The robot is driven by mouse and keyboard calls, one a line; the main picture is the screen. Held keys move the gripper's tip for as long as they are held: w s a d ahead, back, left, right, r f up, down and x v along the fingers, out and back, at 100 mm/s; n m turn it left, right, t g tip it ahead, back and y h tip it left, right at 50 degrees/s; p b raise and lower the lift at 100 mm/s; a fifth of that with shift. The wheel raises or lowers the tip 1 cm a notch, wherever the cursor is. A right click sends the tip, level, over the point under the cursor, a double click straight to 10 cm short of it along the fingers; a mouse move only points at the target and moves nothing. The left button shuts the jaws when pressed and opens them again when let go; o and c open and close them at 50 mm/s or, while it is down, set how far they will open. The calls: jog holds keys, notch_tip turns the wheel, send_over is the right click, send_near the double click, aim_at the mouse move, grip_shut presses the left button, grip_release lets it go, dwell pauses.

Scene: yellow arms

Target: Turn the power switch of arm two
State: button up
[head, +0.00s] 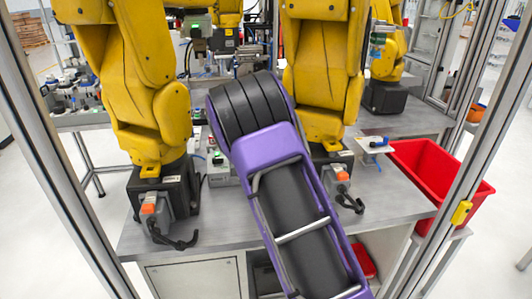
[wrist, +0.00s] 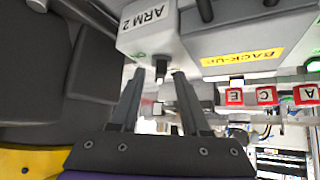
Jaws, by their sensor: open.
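In the wrist view, a light grey box marked "ARM 2" (wrist: 148,27) is at the top. A small dark switch knob (wrist: 161,70) sticks out from its lower face. My gripper (wrist: 158,76) is open, with one dark finger on each side of the knob in the picture. I see no finger clearly touching it, and the depth between them is hard to tell. In the head view, my purple arm reaches over the table and hides my gripper. The "ARM 2" marking cannot be made out there.
Two yellow robot arms (head: 155,110) (head: 325,75) stand on the grey table (head: 200,240), either side of my arm. A red bin (head: 440,172) is at the right. A grey unit labelled "BACK-UP" (wrist: 257,57) and red lettered buttons (wrist: 267,95) are right of the knob.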

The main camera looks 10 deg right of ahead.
grip_shut()
jog(key=shift+w+b, duration=0.1)
jog(key=shift+b, duration=0.25)
jog(key=shift+a+f+m+g+h+b, duration=0.15)
jog(key=shift+m+g+h+b, duration=0.15)
jog(key=shift+m+b, duration=0.35)
jog(key=shift+w+m+g+h+b, duration=0.1)
jog(key=shift+m+g+h+b, duration=0.35)
jog(key=shift+b, duration=0.5)
jog(key=shift+m+g+h+b, duration=0.3)
jog(key=shift+m+g+h, duration=0.05)
jog(key=shift+m, duration=0.65)
jog(key=shift+w+r+m+g+h+p, duration=0.15)
jog(key=shift+r+m+g+h+p, duration=0.25)
jog(key=shift+m+g, duration=0.4)
jog(key=m+g+p, duration=0.1)
jog(key=p, duration=0.1)
jog(key=m+g+p, duration=0.1)
jog(key=m+p, duration=0.1)
jog(key=shift+w+r+m+h+p, duration=0.2)
jog(key=shift+m+h+p, duration=0.1)
jog(key=shift+h+p, duration=0.1)
jog(key=shift+f+m+g+p, duration=0.25)
jog(key=shift+m+g+p, duration=0.15)
jog(key=shift+p, duration=0.25)
